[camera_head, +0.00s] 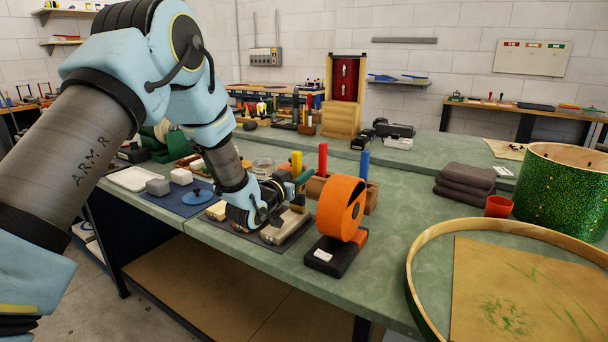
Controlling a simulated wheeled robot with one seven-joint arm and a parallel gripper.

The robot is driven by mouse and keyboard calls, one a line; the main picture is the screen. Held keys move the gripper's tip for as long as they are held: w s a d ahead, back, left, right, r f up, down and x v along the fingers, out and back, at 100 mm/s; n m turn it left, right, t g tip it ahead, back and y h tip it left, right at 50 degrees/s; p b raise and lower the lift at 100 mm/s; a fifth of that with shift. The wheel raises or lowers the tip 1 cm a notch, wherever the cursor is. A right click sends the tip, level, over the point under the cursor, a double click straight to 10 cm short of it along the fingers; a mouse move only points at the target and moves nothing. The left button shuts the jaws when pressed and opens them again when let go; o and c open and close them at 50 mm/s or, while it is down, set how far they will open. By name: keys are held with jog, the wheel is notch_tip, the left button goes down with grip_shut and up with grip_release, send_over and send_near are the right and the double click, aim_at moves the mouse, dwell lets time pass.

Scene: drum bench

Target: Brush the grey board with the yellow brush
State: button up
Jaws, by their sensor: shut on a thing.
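My gripper (291,190) reaches in from the left, low over the near edge of the bench. The brush's lower end is hidden behind the gripper. I cannot tell whether the bristles touch the board.
A wooden block (371,200) holding red (322,160) and blue (364,165) handles stands behind right. An orange tape dispenser (340,208) stands close right of the board. Bench space right of the dispenser is clear.

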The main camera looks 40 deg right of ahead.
jog(key=shift+b+v, duration=0.4)
jog(key=shift+v, duration=0.75)
jog(key=shift+a, duration=0.15)
jog(key=shift+b+v, duration=0.65)
jog(key=shift+v, duration=0.75)
jog(key=shift+s+a, duration=0.1)
jog(key=shift+a, duration=0.1)
jog(key=shift+b+v, duration=0.65)
jog(key=shift+v, duration=0.7)
jog(key=shift+a, duration=0.1)
jog(key=shift+b+v, duration=0.7)
jog(key=shift+v, duration=0.7)
jog(key=shift+d, duration=0.2)
jog(key=shift+b+x, duration=0.5)
jog(key=shift+x, duration=0.9)
